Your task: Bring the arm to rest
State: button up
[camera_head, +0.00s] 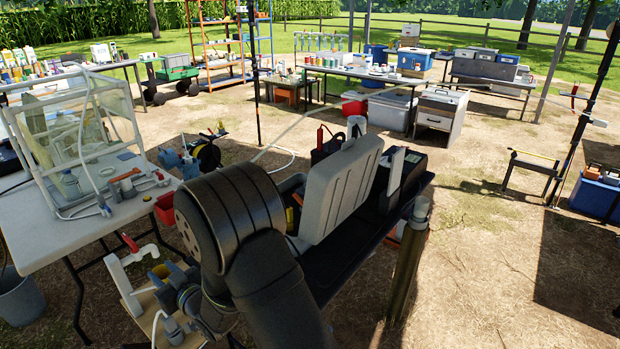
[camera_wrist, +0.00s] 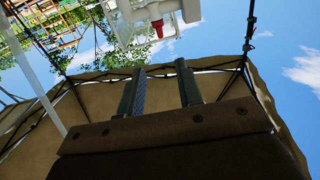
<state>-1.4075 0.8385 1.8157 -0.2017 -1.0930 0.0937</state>
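My gripper (camera_wrist: 159,72) shows in the wrist view with its two dark fingers parallel and apart. Nothing shows between them, so it is open and empty. A white fitting with a red part (camera_wrist: 155,20) shows beyond the fingertips at the top of that view, apart from them. In the head view, my dark arm rises from the bottom and bends near the middle left. My gripper cannot be made out there. A white pipe piece with a red handle (camera_head: 131,244) is left of my arm, and the lower part of that area is partly hidden by it.
A dark bench (camera_head: 345,270) with a grey open-lidded case (camera_head: 345,190) stands close right of my arm. A post (camera_head: 408,262) is at its end. A white table (camera_head: 40,225) with a clear enclosure (camera_head: 75,135) is left. Open ground lies to the right.

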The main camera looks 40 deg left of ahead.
aim_at(133, 247)
jog(key=shift+a, duration=0.1)
jog(key=a, duration=1.7)
jog(key=shift+s+a, duration=0.1)
jog(key=shift+d, duration=0.5)
jog(key=d, duration=1.6)
jog(key=a, duration=1.7)
jog(key=shift+a, duration=0.1)
jog(key=shift+m+t, duration=0.7)
jog(key=shift+t, duration=0.4)
jog(key=shift+m+t, duration=0.5)
jog(key=shift+t, duration=0.3)
